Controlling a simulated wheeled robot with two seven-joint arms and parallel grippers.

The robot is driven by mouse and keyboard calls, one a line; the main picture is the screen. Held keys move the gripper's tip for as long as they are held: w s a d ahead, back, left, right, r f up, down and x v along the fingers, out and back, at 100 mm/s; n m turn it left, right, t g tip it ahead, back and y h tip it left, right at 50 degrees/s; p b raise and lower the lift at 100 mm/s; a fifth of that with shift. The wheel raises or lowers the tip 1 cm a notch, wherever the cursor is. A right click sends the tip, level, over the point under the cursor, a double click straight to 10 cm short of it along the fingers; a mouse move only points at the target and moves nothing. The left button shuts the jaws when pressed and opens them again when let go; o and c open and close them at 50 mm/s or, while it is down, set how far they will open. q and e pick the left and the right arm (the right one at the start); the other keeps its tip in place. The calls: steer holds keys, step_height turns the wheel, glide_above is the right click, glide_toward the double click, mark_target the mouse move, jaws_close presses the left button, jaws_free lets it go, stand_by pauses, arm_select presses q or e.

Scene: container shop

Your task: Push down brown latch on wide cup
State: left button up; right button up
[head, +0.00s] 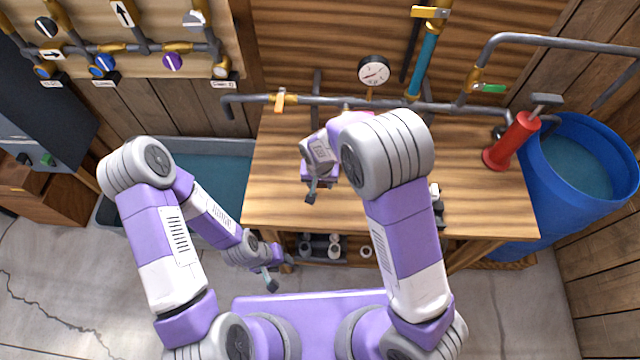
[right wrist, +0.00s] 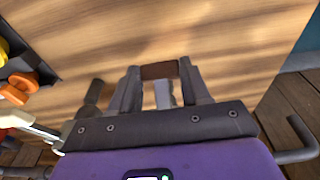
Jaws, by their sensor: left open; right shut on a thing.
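My right gripper (head: 312,190) is over the wooden table in the head view, partly covered by its own arm. In the right wrist view its fingers (right wrist: 161,76) are shut on a small brown piece (right wrist: 159,70). This piece may be the brown latch; a grey part shows just below it. I cannot make out the wide cup; it may be hidden by the gripper and arm. My left gripper (head: 270,282) is open and empty, low in front of the table's left front corner.
The wooden table (head: 480,200) is mostly bare. A red pump (head: 510,142) stands at its right, beside a blue barrel (head: 590,165) of water. Grey pipes with a gauge (head: 373,71) run along the back. A water trough (head: 225,165) is at left. Orange parts (right wrist: 22,86) show in the wrist view.

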arm_select(q)
steer(key=shift+f+b, duration=0.6)
steer(key=shift+f, duration=0.4)
arm_select(e)
steer(key=shift+w+f+t, duration=0.15)
steer(key=shift+t, duration=0.55)
steer(key=o, duration=1.1)
steer(key=shift+c, duration=0.2)
arm_select(q)
steer(key=shift+r+p, duration=0.65)
steer(key=shift+r, duration=0.05)
arm_select(e)
steer(key=v, duration=0.7)
steer(key=shift+r, duration=0.25)
